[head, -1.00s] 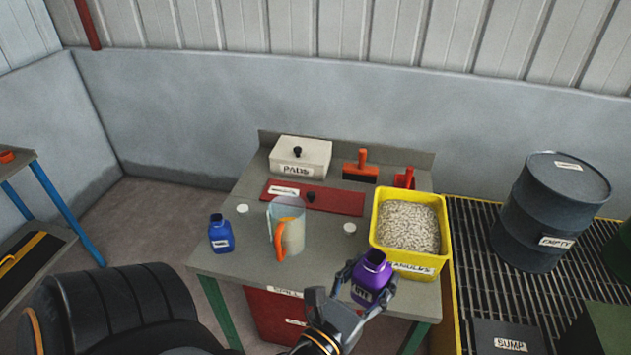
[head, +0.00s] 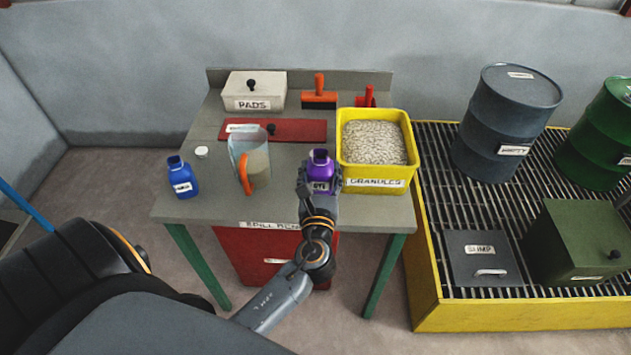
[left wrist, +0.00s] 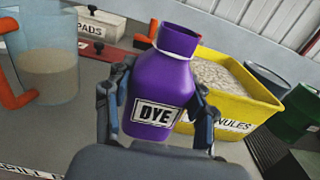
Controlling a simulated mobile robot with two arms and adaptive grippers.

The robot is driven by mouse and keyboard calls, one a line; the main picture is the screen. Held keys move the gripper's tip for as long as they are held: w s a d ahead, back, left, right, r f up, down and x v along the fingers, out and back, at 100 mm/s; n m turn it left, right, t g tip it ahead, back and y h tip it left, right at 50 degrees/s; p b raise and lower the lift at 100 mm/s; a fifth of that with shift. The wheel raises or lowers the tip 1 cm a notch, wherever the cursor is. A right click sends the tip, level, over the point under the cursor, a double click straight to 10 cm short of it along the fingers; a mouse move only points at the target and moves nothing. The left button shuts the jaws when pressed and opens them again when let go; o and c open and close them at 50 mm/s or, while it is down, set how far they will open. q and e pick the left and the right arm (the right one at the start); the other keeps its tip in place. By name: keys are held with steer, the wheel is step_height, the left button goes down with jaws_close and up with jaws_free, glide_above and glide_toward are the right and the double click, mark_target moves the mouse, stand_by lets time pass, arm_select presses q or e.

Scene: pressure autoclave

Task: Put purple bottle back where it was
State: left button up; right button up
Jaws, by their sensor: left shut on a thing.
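The purple bottle (head: 319,166), labelled DYE and with no cap on its neck, is in my left gripper (head: 320,184). The fingers are shut around its sides, as the left wrist view also shows for the purple bottle (left wrist: 160,82). It is upright in the head view, near the front of the grey table (head: 215,205), between the clear jug and the yellow granules bin. I cannot tell whether its base touches the tabletop. My right gripper is not in view.
A clear jug (head: 257,167) with an orange handle stands left of the bottle, the yellow granules bin (head: 375,185) close on its right. A blue bottle (head: 184,178) and a white cap (head: 201,152) are farther left.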

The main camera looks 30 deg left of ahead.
mark_target(316, 173)
arm_select(q)
steer(key=shift+w+a+f, duration=0.25)
steer(key=shift+a+f, duration=0.15)
steer(key=shift+f, duration=0.15)
steer(key=shift+w+a+f, duration=0.2)
steer(key=shift+a+f, duration=0.15)
steer(key=shift+f, duration=0.15)
steer(key=shift+w+a+f, duration=0.1)
steer(key=shift+a+f, duration=0.05)
steer(key=shift+f, duration=0.05)
steer(key=f, duration=0.2)
steer(key=f+b, duration=0.1)
steer(key=shift+w+a+f, duration=0.15)
steer(key=shift+w+a, duration=0.1)
steer(key=shift+a, duration=0.1)
steer(key=shift+f, duration=0.3)
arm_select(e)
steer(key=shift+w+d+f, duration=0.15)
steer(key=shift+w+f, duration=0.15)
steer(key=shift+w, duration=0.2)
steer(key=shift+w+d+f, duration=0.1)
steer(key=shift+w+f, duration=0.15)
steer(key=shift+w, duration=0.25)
arm_select(q)
steer(key=shift+f, duration=0.1)
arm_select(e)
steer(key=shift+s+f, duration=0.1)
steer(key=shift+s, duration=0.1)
arm_select(q)
steer(key=o, duration=1.1)
